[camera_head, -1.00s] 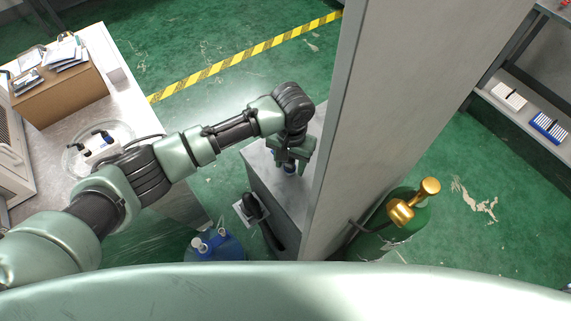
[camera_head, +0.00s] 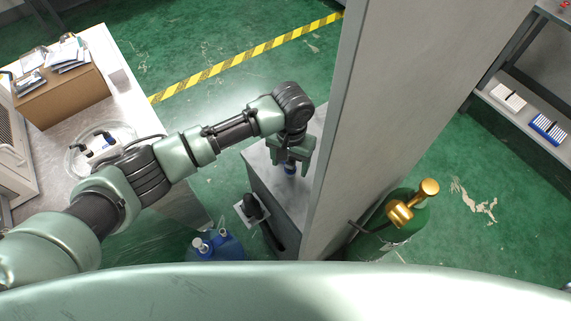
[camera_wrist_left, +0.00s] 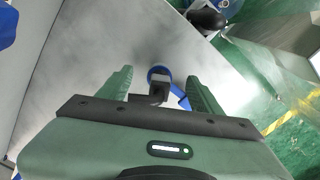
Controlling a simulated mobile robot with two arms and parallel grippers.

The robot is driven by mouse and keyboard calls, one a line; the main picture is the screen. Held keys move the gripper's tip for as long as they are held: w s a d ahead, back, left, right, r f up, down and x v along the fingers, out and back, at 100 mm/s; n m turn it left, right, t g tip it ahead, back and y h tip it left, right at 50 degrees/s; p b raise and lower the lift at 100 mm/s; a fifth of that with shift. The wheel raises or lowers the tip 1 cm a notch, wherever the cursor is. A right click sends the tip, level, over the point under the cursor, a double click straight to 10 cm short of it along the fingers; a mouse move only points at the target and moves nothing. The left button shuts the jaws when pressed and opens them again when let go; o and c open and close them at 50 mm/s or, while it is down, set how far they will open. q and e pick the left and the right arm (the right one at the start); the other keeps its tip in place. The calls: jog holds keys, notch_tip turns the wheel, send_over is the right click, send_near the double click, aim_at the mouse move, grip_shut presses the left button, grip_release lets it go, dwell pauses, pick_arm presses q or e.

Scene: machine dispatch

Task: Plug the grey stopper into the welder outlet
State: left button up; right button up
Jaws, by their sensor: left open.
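My left gripper (camera_head: 289,158) is open, above the grey top of a cabinet (camera_head: 262,172) beside the tall grey panel. In the left wrist view its two fingers (camera_wrist_left: 160,78) stand apart, on either side of a small fitting. The fitting has a blue round collar (camera_wrist_left: 158,71), a dark grey body (camera_wrist_left: 157,91) and a blue strip at its right. Its blue part also shows below the gripper in the head view (camera_head: 290,169). I cannot tell whether this fitting is the grey stopper or the welder outlet. My right gripper is not in view.
A tall grey panel (camera_head: 375,110) stands close right of my left gripper. A black knob (camera_head: 252,206) on a grey plate sits at the cabinet's front. A blue canister (camera_head: 217,245) and a green gas cylinder (camera_head: 385,232) stand nearby. A table (camera_head: 115,95) is at left.

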pick_arm(q)
jog(key=shift+r+p, duration=1.75)
jog(key=shift+p, duration=0.15)
jog(key=shift+r, duration=0.9)
jog(key=shift+a, duration=0.15)
